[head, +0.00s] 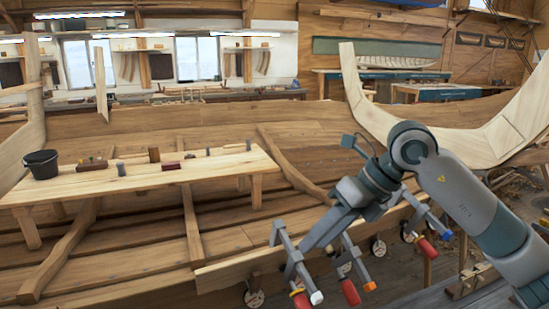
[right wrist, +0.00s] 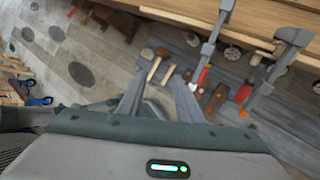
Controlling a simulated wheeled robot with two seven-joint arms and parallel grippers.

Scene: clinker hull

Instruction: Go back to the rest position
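My right arm comes in from the right in the head view. Its gripper (head: 318,238) hangs near the edge of the hull planking, close to the clamps. In the right wrist view the two fingers of the right gripper (right wrist: 158,80) stand apart with nothing between them. Clamps with red handles grip the plank edge: one (head: 290,262) in front of the gripper, one (head: 354,262) beside it and one (head: 425,220) farther right. Two clamps also show in the right wrist view (right wrist: 213,48). My left gripper is in neither view.
A plank bench (head: 140,175) inside the hull carries a black bucket (head: 41,164) and several small tools. Curved frames (head: 375,110) rise at the right. Mallets (right wrist: 153,66) lie below the gripper in the wrist view.

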